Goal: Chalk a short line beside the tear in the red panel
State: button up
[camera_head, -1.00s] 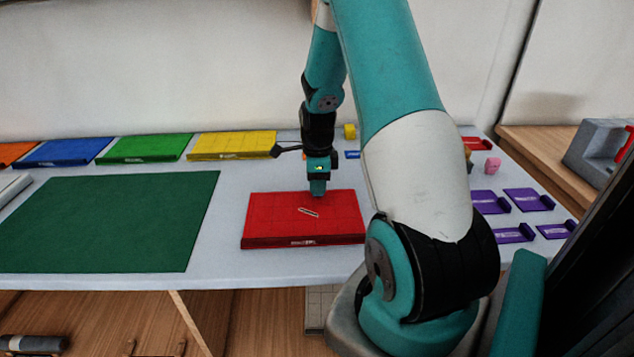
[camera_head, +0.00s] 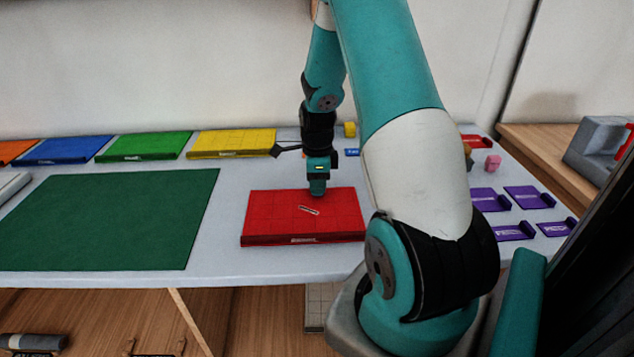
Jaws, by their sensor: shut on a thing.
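The red panel (camera_head: 270,218) lies flat on the pale table, in the middle of the head view. A small light tear (camera_head: 309,210) with a dark outline shows near the middle of its top. My gripper (camera_head: 318,193) points down over the back part of the red panel, just behind and slightly right of the tear. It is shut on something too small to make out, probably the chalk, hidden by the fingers. I cannot tell whether its tip touches the panel. No chalk line is visible beside the tear.
Yellow (camera_head: 232,143), green (camera_head: 146,147) and blue (camera_head: 64,151) panels lie along the back edge. A dark green mat (camera_head: 110,220) covers the left. Purple holders (camera_head: 528,198) and a pink block (camera_head: 492,162) are at the right. My arm hides part of the table right of the red panel.

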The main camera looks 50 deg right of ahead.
aim_at(301, 195)
jog(key=shift+w+a+f, duration=0.1)
jog(key=shift+w+a, duration=0.6)
jog(key=shift+w, duration=0.1)
jog(key=shift+a, duration=0.1)
jog(key=shift+w+a+p, duration=0.3)
jog(key=shift+w+a, duration=0.25)
jog(key=shift+w, duration=0.15)
jog(key=shift+w+a, duration=0.35)
jog(key=shift+w, duration=0.2)
notch_tip(301, 195, up, 9)
jog(key=p, duration=0.7)
jog(key=shift+p, duration=0.4)
